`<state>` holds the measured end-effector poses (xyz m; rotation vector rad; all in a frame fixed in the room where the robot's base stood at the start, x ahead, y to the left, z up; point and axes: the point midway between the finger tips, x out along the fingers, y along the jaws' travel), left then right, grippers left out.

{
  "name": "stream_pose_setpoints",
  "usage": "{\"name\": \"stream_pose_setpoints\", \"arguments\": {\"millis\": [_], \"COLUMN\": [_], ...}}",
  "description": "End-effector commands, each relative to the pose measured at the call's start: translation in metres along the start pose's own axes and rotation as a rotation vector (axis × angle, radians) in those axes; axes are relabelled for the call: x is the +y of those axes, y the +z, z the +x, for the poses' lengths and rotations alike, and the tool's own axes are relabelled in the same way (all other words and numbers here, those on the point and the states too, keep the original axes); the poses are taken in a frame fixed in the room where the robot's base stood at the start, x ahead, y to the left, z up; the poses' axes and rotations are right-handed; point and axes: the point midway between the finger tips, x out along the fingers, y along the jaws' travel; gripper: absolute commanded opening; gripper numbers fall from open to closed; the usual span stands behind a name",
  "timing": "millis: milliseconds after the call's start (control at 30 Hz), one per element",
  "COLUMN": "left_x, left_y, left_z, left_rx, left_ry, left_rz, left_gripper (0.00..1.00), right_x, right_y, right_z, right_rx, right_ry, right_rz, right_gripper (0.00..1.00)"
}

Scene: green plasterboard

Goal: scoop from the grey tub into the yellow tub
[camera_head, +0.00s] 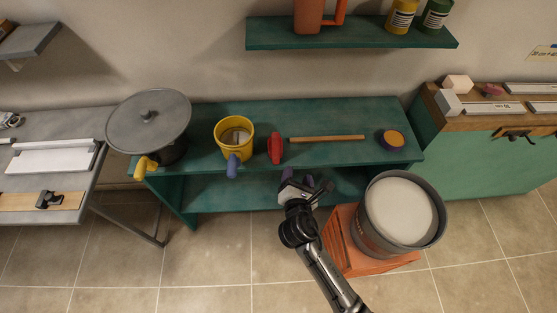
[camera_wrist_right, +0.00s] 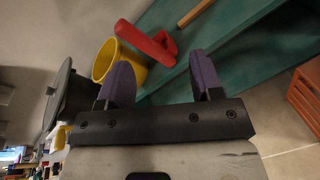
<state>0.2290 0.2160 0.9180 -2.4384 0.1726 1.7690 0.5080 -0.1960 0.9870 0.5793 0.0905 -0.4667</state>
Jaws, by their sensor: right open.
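The grey tub (camera_head: 366,226) stands on an orange crate at the right, filled with a smooth white substance. The yellow tub (camera_head: 220,136) stands on the green bench with a small pale thing inside; a purple-blue piece shows at its front. It also shows in the right wrist view (camera_wrist_right: 101,63). A red handled tool (camera_head: 275,147), perhaps the scoop, is beside it on the bench; it also shows in the wrist view (camera_wrist_right: 145,41). My right gripper (camera_head: 300,180) is open and empty, in front of the bench edge, apart from the red tool. My left gripper is out of view.
A lidded grey pot (camera_head: 148,119) with a yellow handle stands left on the bench. A wooden rod (camera_head: 326,138) and a small purple bowl (camera_head: 390,140) with orange contents lie right. The orange crate (camera_head: 346,251) stands on the floor. A green shelf (camera_head: 350,34) hangs above.

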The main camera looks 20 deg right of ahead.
Motion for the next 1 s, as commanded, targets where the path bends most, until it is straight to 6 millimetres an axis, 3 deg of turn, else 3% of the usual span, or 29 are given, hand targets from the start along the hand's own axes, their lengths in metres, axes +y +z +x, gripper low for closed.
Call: {"name": "stream_pose_setpoints", "arguments": {"millis": [33,233,500,800,1000], "left_x": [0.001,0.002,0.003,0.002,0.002], "left_y": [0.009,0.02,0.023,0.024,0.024], "left_z": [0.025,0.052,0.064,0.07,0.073], "left_rx": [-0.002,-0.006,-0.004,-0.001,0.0], "left_ry": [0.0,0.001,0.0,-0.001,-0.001], "left_rz": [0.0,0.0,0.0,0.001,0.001], "left_gripper": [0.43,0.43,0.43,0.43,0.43], "right_x": [0.001,0.026,0.042,0.052,0.055], "right_y": [-0.019,-0.038,-0.043,-0.037,-0.034], "right_z": [0.011,0.028,0.049,0.098,0.114], "right_rx": [-0.031,-0.133,-0.187,-0.186,-0.186], "right_ry": [0.033,0.118,0.15,0.15,0.15], "right_rz": [-0.098,-0.405,-0.553,-0.554,-0.553], "right_gripper": [0.6,0.6,0.6,0.6,0.6]}}
